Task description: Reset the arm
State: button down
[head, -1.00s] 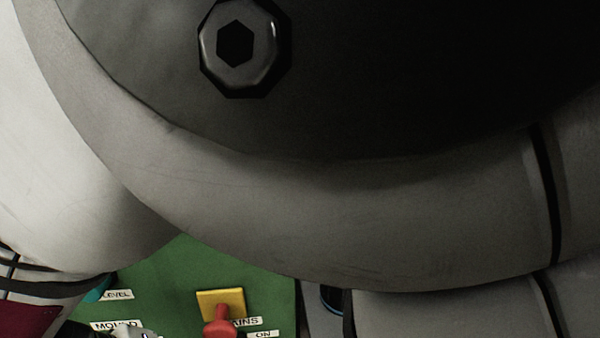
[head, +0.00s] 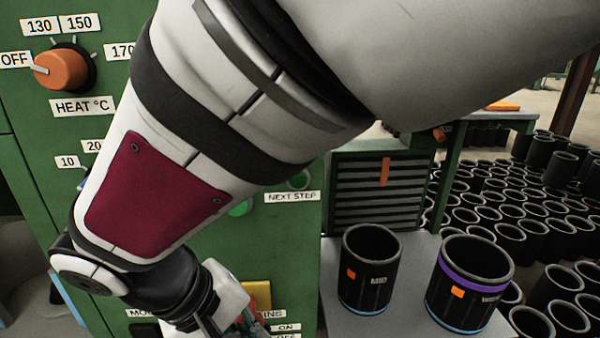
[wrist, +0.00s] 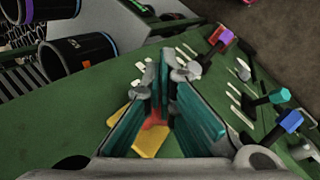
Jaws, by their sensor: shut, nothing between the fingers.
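My gripper (wrist: 165,82) is shut and empty in the wrist view, its teal-padded fingers over the green control panel (wrist: 105,88). Behind the fingers, a red switch handle (wrist: 155,122) on a yellow plate (wrist: 150,142) shows in part; I cannot tell whether the fingers touch it. In the head view my white arm crosses the picture from upper right to lower left. My gripper is mostly cut off at the bottom edge there, beside the yellow plate (head: 257,293).
An orange heat knob (head: 62,69) is on the green cabinet at left. Two black sleeves, MID (head: 368,270) and a purple-banded one (head: 468,288), stand on a grey table. Many more sleeves (head: 490,195) fill the floor at right. Blue and teal levers (wrist: 288,122) stick out of the panel.

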jog(key=w+d+r+m+y, duration=0.1)
jog(key=d+r+m, duration=0.15)
jog(key=d, duration=0.55)
jog(key=w+d+r+m+y, duration=0.15)
jog(key=d+r, duration=0.25)
jog(key=d, duration=0.4)
jog(key=s+d+r+m+t+y, duration=0.1)
jog(key=s+d+m, duration=0.3)
jog(key=d, duration=0.6)
jog(key=s+r+y, duration=0.1)
jog(key=s, duration=0.1)
jog(key=shift+s+d+r+t, duration=0.3)
jog(key=shift+s+r+t, duration=0.05)
jog(key=shift+s+t, duration=0.05)
